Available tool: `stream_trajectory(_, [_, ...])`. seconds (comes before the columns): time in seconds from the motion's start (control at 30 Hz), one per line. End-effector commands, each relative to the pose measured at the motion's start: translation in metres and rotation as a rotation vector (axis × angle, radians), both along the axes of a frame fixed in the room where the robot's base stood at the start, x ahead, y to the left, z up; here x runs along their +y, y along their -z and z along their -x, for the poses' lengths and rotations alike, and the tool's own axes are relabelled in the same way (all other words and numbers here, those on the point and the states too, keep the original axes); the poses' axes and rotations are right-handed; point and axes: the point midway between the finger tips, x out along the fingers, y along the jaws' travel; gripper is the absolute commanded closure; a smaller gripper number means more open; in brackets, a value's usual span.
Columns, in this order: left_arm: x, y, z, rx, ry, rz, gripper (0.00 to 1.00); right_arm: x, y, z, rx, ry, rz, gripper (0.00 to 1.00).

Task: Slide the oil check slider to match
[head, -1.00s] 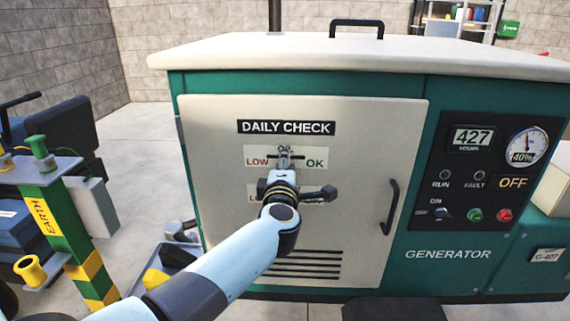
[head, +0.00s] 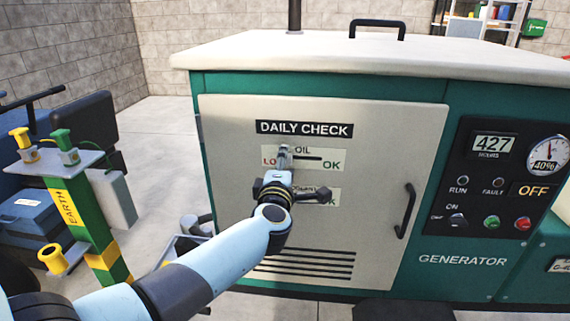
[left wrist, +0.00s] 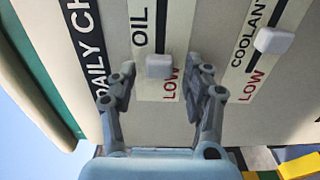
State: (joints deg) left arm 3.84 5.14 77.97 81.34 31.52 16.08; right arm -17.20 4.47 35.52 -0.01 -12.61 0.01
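The oil check slider has a pale square knob (left wrist: 159,66) in the left wrist view, beside the red LOW mark at one end of its slot. The oil strip (head: 333,156) shows the bare slot running right to the green OK. My left gripper (head: 284,155) is at the LOW end in the head view and hides the knob there. In the left wrist view the left gripper (left wrist: 158,84) is open, one finger on each side of the oil knob, with gaps visible on both sides. My right gripper is not in view.
The coolant knob (left wrist: 274,40) sits on a parallel strip below. The door handle (head: 406,211) stands out at the panel's right. A control panel (head: 500,180) lies further right. A green earth post (head: 82,215) stands at the left, apart from the generator.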

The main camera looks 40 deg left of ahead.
Motion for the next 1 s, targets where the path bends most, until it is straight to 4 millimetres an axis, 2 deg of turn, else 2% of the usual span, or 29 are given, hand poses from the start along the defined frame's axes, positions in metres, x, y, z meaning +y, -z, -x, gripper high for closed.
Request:
stream_trajectory(0.17, [-0.001,0.0,0.001,-0.001,0.001,0.001,0.5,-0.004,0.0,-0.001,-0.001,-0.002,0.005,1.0])
stream_trajectory(0.27, [-0.006,0.001,0.009,0.0,0.002,0.002,0.5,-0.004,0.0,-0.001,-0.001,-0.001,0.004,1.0])
stream_trajectory(0.7, [-0.053,0.001,0.086,0.002,0.0,0.002,0.5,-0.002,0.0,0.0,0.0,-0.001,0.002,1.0])
stream_trajectory(0.83, [-0.06,0.0,0.098,0.0,0.0,0.001,0.5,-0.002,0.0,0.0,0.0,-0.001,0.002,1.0])
stream_trajectory(1.0, [-0.063,0.0,0.103,0.0,-0.001,0.0,0.5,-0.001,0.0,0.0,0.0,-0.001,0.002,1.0])
